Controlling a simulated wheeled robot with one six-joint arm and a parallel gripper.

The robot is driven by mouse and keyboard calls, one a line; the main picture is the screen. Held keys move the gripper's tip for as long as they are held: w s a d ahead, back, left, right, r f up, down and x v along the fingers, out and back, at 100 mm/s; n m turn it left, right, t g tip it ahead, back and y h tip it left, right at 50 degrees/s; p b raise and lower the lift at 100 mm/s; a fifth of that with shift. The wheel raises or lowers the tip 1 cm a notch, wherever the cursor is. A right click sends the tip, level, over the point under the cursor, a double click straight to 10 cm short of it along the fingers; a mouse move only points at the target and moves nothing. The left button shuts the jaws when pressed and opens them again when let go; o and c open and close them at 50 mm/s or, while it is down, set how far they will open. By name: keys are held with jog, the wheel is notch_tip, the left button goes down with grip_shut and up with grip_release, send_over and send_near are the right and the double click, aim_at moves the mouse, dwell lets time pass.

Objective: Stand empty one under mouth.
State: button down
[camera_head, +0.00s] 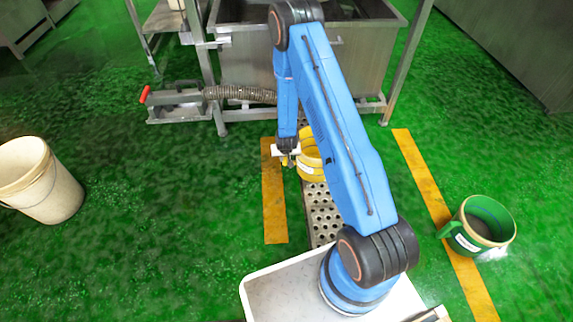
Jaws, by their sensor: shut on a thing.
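My gripper (289,160) is small in the view, at the end of my blue arm. It is shut on a yellow bucket (305,167) at the bucket's left side. The bucket is upright over or on the perforated metal strip, and my arm hides its right part. I cannot tell whether it touches the strip or is empty. A green bucket (466,239) stands at the right with a grey content or bottom inside. A cream bucket (45,190) stands at the far left. No mouth shows clearly.
A steel tank (245,62) on a metal frame stands at the back. A tray with a red handle (144,94) and a ribbed hose (240,93) are left of it. Yellow floor lines (274,205) flank the perforated strip (322,212). Green floor is clear between the cream bucket and the strip.

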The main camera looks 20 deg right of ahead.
aim_at(285, 163)
jog(key=shift+f, duration=2.2)
jog(key=c, duration=1.6)
grip_release()
jog(key=shift+c, duration=0.2)
